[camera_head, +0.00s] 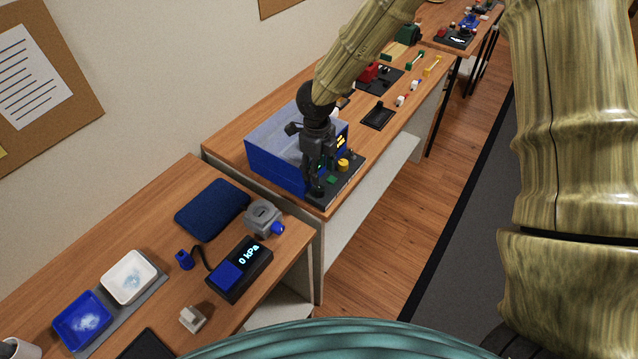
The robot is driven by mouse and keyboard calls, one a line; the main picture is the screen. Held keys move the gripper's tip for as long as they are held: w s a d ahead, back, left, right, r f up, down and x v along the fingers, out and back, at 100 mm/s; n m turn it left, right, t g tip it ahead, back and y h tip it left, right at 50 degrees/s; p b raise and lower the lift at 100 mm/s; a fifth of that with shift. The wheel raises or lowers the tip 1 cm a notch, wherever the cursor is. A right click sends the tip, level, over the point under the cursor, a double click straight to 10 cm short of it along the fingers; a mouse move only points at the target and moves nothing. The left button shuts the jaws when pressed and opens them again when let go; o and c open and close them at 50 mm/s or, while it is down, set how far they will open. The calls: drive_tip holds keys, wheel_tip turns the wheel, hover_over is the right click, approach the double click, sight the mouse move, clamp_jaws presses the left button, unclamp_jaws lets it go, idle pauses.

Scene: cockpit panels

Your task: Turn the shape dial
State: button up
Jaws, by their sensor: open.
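A black panel (326,201) lies at the front right of the blue box on the middle table. It carries a yellow round knob (343,165), a small green piece (331,180) and other small parts. I cannot tell which part is the shape dial; the view is small and my gripper covers some of the panel. My gripper (317,188) is open and points down over the panel's left part, left of the yellow knob. I cannot tell whether its fingertips touch anything.
The open blue box (273,168) stands close to my gripper on the left. The near table holds a pressure display (254,257), a grey device (263,217), a blue pouch (212,208) and trays (128,277). A black stand (378,116) and tools lie farther back.

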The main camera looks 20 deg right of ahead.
sight(319, 188)
drive_tip(key=shift+d+f+p, duration=0.1)
drive_tip(key=shift+f+p, duration=0.7)
drive_tip(key=shift+f, duration=2.85)
drive_tip(key=shift+w, duration=0.1)
drive_tip(key=shift+c, duration=0.5)
drive_tip(key=c, duration=0.9)
